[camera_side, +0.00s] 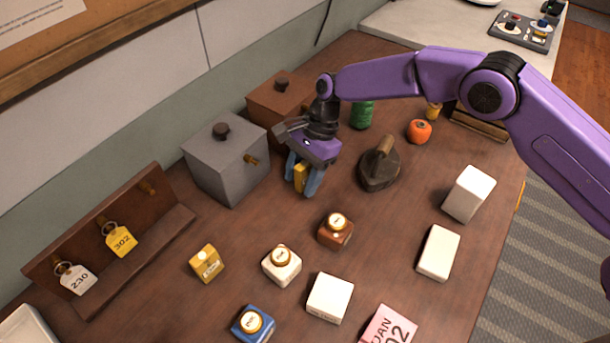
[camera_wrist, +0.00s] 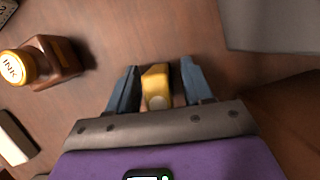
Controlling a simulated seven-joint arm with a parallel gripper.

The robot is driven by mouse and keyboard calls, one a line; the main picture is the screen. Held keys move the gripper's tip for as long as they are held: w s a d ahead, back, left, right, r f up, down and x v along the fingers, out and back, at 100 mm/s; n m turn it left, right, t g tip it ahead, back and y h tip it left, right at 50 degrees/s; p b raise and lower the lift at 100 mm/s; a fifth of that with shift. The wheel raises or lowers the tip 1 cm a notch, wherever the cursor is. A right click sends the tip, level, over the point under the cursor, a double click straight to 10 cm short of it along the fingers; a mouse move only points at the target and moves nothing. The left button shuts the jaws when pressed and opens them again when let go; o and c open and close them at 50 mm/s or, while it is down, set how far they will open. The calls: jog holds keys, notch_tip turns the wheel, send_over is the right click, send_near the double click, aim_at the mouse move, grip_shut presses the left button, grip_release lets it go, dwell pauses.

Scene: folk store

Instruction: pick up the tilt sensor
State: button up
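A small yellow block (camera_side: 300,177), which I take to be the tilt sensor, stands between the blue fingers of my gripper (camera_side: 304,179). In the wrist view the yellow block (camera_wrist: 156,86) has a pale round spot on its near face. It sits between the two fingertips of my gripper (camera_wrist: 158,84), with a narrow gap at the right finger and close to the left one. The gripper is open around it. Whether its base touches the table is hard to see. Another yellow box (camera_side: 207,264) with a pale mark stands apart, at the front left.
A grey lidded box (camera_side: 228,160) and a brown lidded box (camera_side: 275,107) stand behind. A dark iron-like object (camera_side: 379,169) is close on the right. Ink bottles, including a brown one (camera_side: 336,234), and white blocks (camera_side: 438,252) lie in front. A key rack (camera_side: 110,240) is at left.

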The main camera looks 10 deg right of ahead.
grip_shut()
jog(key=shift+r, duration=0.1)
